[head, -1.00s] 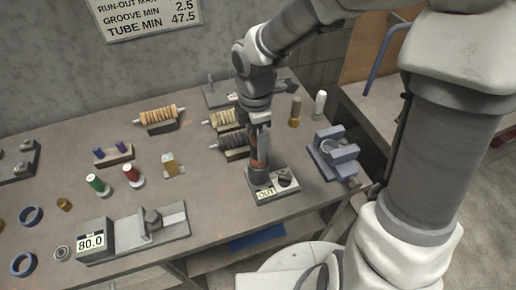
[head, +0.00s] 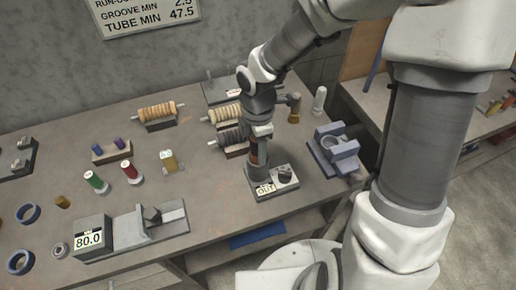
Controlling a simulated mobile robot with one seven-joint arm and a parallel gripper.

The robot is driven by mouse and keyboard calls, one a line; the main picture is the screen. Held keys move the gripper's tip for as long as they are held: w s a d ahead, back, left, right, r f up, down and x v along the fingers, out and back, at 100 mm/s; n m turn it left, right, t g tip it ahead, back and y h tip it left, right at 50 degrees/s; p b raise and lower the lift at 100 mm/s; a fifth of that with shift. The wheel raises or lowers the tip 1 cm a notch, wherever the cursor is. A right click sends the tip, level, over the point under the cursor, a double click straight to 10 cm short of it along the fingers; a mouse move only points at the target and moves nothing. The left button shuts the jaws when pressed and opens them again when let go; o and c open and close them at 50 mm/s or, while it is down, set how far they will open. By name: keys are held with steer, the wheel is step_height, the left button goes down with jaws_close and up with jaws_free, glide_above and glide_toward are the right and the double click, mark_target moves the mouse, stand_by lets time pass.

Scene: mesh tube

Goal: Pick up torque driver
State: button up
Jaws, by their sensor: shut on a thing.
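My gripper (head: 258,147) points straight down over this block and is shut on the driver's upper part. The driver's lower end is out of sight at the holder, so I cannot tell how deep it sits.
Several wound rollers (head: 158,112) lie on rests further back. A gauge reading 80.0 (head: 90,239) is at the front left.

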jaws_close()
steer(key=shift+r, duration=0.15)
step_height(320, 180, up, 10)
steer(key=shift+f+p, duration=0.1)
steer(key=shift+p, duration=1)
